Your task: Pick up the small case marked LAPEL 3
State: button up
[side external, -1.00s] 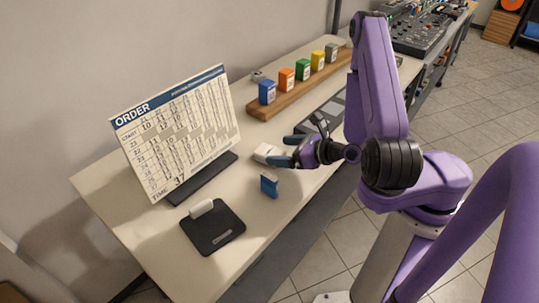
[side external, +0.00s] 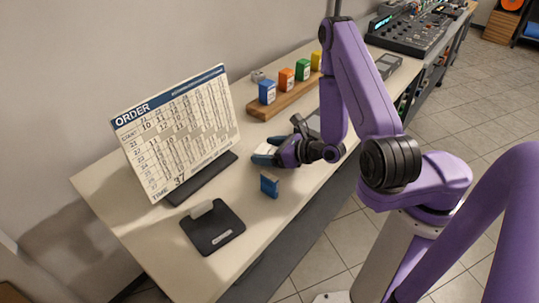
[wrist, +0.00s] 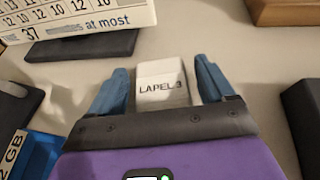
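The small white case marked LAPEL 3 (wrist: 161,86) lies on the table, its label readable in the wrist view. In the side view the case (side external: 265,148) is partly hidden by my gripper (side external: 266,156). In the wrist view my gripper (wrist: 163,88) has its blue fingers apart, one on each side of the case.
A black pad (side external: 213,238) and the ORDER board (side external: 180,125) are to the left. A wooden rack (side external: 262,112) with several coloured blocks stands behind. A dark block (wrist: 303,118) is at right.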

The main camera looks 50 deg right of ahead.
jog(key=c, duration=0.8)
jog(key=shift+r, duration=0.1)
